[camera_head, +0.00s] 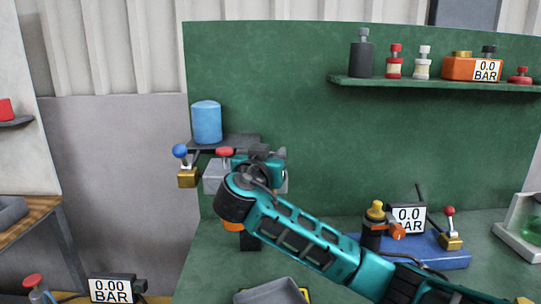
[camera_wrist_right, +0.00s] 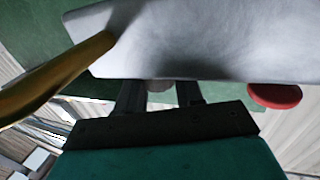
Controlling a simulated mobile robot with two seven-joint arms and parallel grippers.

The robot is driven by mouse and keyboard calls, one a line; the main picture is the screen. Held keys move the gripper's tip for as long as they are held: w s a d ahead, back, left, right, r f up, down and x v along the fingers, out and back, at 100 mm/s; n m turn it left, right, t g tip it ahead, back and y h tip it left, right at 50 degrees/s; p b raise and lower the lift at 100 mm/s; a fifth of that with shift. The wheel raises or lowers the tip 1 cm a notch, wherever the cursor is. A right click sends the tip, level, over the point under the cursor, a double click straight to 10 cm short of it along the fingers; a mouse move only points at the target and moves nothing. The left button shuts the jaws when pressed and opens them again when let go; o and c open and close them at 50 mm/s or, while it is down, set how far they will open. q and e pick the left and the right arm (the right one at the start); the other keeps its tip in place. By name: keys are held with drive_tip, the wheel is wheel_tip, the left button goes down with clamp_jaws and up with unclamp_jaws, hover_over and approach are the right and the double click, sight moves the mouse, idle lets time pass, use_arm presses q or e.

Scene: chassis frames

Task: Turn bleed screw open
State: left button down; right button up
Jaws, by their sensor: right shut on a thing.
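My right gripper (camera_head: 258,163) is at a grey block (camera_head: 212,177) mounted in front of the green panel; the arm hides part of the block. In the right wrist view, the pale block (camera_wrist_right: 200,40) fills the top. The two dark fingers (camera_wrist_right: 161,92) are shut on a small grey round thing (camera_wrist_right: 160,85), probably the bleed screw, at the block's edge. Most of it is hidden between the fingers, and its turn angle cannot be told. A red knob (camera_head: 224,152) sits on the block and also shows in the wrist view (camera_wrist_right: 275,96). My left gripper is not in view.
A brass valve (camera_head: 188,177) with a blue-ball lever sits left of the block. A blue cylinder (camera_head: 206,121) stands behind it. Bottles and a gauge line the upper shelf (camera_head: 440,84). A blue base (camera_head: 440,252) with a gauge and a red-ball lever stands right of my arm.

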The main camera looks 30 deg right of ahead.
drive_tip(key=shift+f+n+y+b, duration=0.3)
drive_tip(key=shift+y+b, duration=0.1)
drive_tip(key=shift+b, duration=0.1)
drive_tip(key=shift+r+n+t+y+b, duration=0.15)
drive_tip(key=shift+n+t+y+b, duration=0.3)
drive_tip(key=shift+t, duration=0.25)
drive_tip(key=shift+r, duration=0.1)
drive_tip(key=o, duration=1)
drive_tip(key=shift+c, duration=0.2)
drive_tip(key=b+v, duration=0.1)
drive_tip(key=v, duration=1.2)
